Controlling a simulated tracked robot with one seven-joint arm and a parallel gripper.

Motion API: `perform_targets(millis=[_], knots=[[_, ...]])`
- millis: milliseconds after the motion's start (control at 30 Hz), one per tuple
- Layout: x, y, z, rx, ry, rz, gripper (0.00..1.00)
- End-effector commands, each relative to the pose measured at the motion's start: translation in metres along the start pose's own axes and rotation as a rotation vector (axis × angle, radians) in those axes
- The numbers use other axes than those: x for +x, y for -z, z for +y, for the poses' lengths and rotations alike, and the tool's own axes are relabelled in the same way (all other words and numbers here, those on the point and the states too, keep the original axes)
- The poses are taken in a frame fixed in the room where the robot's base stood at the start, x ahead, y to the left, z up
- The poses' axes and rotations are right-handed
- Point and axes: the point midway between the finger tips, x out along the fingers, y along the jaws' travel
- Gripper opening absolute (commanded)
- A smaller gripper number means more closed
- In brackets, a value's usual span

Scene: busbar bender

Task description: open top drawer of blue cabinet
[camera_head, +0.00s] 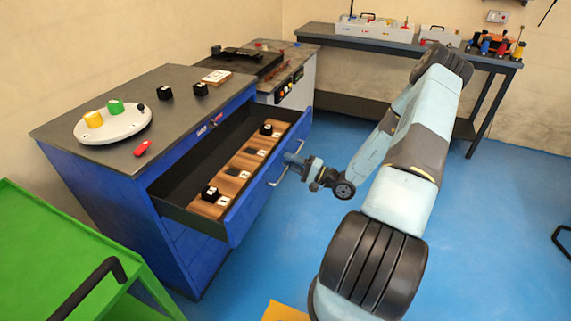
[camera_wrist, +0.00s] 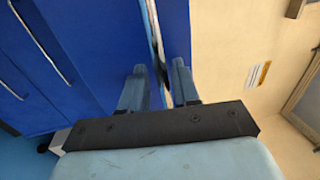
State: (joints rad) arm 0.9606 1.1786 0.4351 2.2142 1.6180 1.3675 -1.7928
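The blue cabinet (camera_head: 181,231) stands at the left in the head view. Its top drawer (camera_head: 232,217) is pulled well out, and its dark interior shows. The drawer's metal handle (camera_head: 279,176) is on its front face, and it also shows in the wrist view (camera_wrist: 154,38). My gripper (camera_head: 292,160) is at the far end of this handle. In the wrist view my gripper (camera_wrist: 160,78) has its fingers apart, one on each side of the handle bar. Gaps seem to show beside the bar, so it looks open around the handle; contact is hard to judge.
Wooden inserts with black-and-white blocks (camera_head: 211,193) lie in the drawer. A round grey plate (camera_head: 113,124) with coloured pieces sits on the cabinet top. A green cart (camera_head: 45,240) is at the lower left.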

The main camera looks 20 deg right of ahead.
Motion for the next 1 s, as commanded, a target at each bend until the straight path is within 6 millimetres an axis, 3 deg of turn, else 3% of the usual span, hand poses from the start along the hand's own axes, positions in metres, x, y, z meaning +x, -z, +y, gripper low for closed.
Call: perform_targets(millis=[267,800,1000], knots=[[-0.007,-0.002,-0.001,0.001,0.002,-0.003,0.31],[-0.104,0.000,0.001,0.000,0.000,0.002,0.31],[-0.129,0.001,0.001,0.000,0.001,0.001,0.31]])
